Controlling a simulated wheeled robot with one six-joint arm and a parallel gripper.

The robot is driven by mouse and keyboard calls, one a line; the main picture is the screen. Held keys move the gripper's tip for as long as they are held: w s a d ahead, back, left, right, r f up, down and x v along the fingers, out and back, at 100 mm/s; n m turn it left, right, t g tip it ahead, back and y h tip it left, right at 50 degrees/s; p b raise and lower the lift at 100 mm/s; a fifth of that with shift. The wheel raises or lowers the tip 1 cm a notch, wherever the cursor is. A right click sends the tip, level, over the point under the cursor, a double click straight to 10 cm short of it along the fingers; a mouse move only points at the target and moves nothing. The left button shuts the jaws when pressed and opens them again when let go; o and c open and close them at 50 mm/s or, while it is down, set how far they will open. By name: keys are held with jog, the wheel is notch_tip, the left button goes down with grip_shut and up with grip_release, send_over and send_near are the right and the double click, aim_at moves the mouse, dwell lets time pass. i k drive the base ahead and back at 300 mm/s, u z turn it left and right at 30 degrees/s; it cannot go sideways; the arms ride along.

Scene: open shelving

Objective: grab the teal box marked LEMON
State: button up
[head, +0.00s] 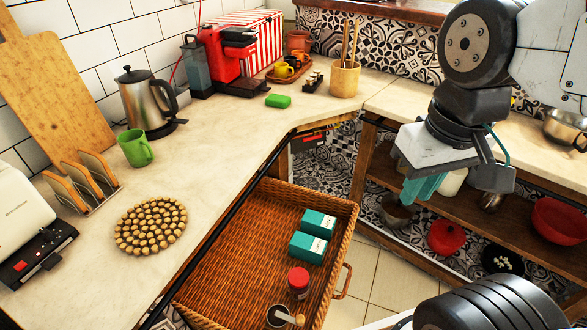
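Two teal boxes with white and red labels lie in a wicker drawer: the far teal box (320,220) and the near teal box (307,246). They are close together, and their lettering is too small to read. My gripper (424,190) hangs to the right of the drawer, in front of the lower shelves and apart from both boxes. Teal parts show at its lower end; I cannot tell whether they are fingers or something held, nor how far apart the fingers are.
The wicker drawer (235,245) also holds a red-lidded jar (298,281) and a dark cup (279,316) near its front. A wooden handle (343,281) juts from its right side. A red bowl (560,221) and a red pot (446,237) are at right.

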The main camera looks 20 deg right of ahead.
aim_at(305, 247)
jog(key=u, duration=1)
jog(key=k, duration=0.75)
jog(key=z, duration=0.8)
jog(key=i, duration=0.5)
